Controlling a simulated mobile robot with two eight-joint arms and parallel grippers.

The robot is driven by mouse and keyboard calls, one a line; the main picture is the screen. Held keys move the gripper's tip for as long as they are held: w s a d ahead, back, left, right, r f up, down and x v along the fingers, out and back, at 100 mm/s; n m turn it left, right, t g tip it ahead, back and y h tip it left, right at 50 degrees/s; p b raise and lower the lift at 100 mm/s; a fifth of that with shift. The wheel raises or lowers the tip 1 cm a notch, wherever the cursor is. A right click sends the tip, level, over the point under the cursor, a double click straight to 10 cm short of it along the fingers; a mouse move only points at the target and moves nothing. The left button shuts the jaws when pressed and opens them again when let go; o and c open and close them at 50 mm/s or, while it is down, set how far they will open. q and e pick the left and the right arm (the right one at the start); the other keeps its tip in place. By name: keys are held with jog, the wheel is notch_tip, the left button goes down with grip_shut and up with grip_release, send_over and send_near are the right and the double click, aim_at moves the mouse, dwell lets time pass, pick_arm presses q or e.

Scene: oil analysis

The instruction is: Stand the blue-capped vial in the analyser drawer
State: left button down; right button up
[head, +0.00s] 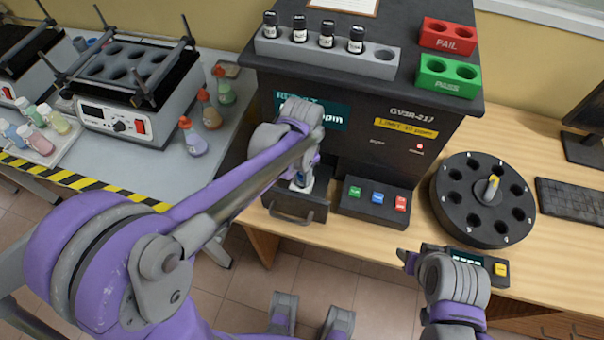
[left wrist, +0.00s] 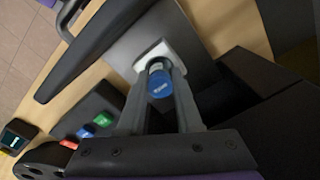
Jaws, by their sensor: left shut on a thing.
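The blue-capped vial (left wrist: 160,84) is between the fingers of my left gripper (left wrist: 158,92), which is shut on it. In the left wrist view the vial is seen from above, over or in a pale square holder (left wrist: 151,53) in the drawer; I cannot tell whether its base is seated. The analyser drawer (head: 293,207) is pulled open at the foot of the dark analyser (head: 385,112). In the head view my left gripper (head: 302,183) points down into the drawer, its arm hiding most of the vial. My right gripper (head: 408,262) is low at the right, its jaws unclear.
A panel with green, blue and red buttons (head: 374,205) stands right of the drawer. A black carousel (head: 468,222) is farther right. A grey rack (head: 320,56) with several black-capped vials, and red (head: 447,35) and green (head: 448,78) racks, sit on the analyser.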

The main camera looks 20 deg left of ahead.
pick_arm(q)
jog(key=shift+f, duration=0.15)
jog(key=c, duration=0.6)
grip_release()
jog(key=shift+r, duration=0.4)
notch_tip(320, 180, up, 12)
jog(key=f+p, duration=0.1)
jog(key=s+a+f+n+t, duration=0.1)
jog(key=s+a+f+n, duration=0.1)
jog(key=s, duration=0.3)
jog(key=s+a+f+n+t, duration=0.2)
jog(key=s, duration=0.3)
jog(key=s+a+f+n+t, duration=0.2)
jog(key=s+n, duration=0.1)
jog(key=s, duration=0.2)
jog(key=shift+s+a+f, duration=0.1)
jog(key=shift+a+f, duration=0.2)
